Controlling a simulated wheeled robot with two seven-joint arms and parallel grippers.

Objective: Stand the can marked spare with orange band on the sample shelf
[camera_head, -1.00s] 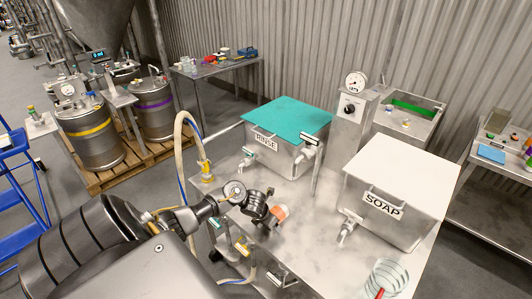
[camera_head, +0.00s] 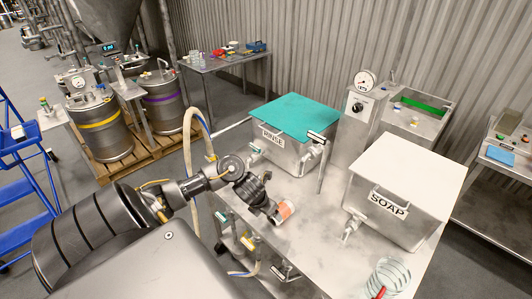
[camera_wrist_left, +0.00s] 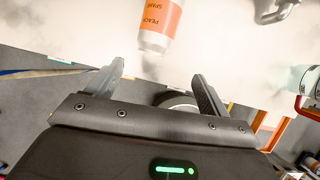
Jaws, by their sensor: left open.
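The can marked spare (camera_head: 286,209) has an orange band and shows by the metal table's front left part in the head view. In the left wrist view the can (camera_wrist_left: 160,20) is cut off by the top edge, its label reading PEACH SPARE upside down. I cannot tell whether it touches the table. My left gripper (camera_head: 275,213) is close beside it in the head view. In the left wrist view my left gripper (camera_wrist_left: 160,80) is open, with the can beyond its fingertips and nothing between them. I cannot make out which surface is the sample shelf. My right gripper is out of view.
The RINSE box (camera_head: 288,148) with a teal lid and the SOAP box (camera_head: 385,222) stand on the metal table (camera_head: 325,240). A pale hose (camera_head: 188,150) rises left of the table.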

